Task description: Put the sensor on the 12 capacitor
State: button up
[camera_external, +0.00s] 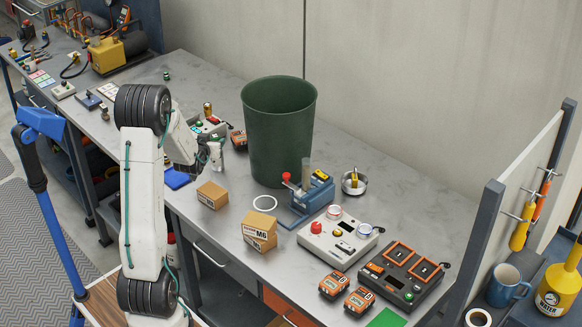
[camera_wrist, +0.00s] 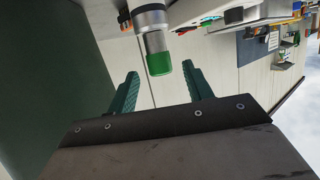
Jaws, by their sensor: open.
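My gripper (camera_wrist: 160,69) is open, with its two green fingers apart. In the wrist view, a grey-and-silver cylinder with a green end (camera_wrist: 159,63) lies beyond the fingertips, in line with the gap. Nothing is visibly clamped. In the external view my gripper (camera_external: 203,152) is low over the bench, left of the dark green bin, and the arm partly hides it. I cannot tell whether the green-ended cylinder is the sensor or a capacitor. No number 12 is readable.
The tall green bin (camera_external: 279,130) stands close on the right. Cardboard boxes (camera_external: 260,231), a blue stand (camera_external: 308,197), a white button box (camera_external: 337,241) and a dark charger (camera_external: 401,275) occupy the front bench. A yellow pump (camera_external: 105,53) is far left. Bare bench (camera_external: 420,205) lies right of the bin.

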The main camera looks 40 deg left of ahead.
jog(key=v, duration=0.6)
jog(key=s+d+r+m+g+h, duration=0.2)
jog(key=s+d+r, duration=0.1)
jog(key=d, duration=0.7)
jog(key=s+d+r+m+g+h, duration=0.1)
jog(key=s+d+r+g+h, duration=0.15)
jog(key=d, duration=0.75)
jog(key=s+d+r+m+g+h, duration=0.1)
jog(key=s+d+m+g, duration=0.1)
jog(key=s+d, duration=0.5)
jog(key=s+d+r+m+g+h, duration=0.1)
jog(key=s+d+g, duration=0.3)
jog(key=s+d, duration=0.4)
jog(key=s+h, duration=0.1)
jog(key=s, duration=0.6)
jog(key=shift+s+r+m, duration=0.25)
jog(key=shift+m, duration=0.15)
jog(key=shift+d, duration=0.15)
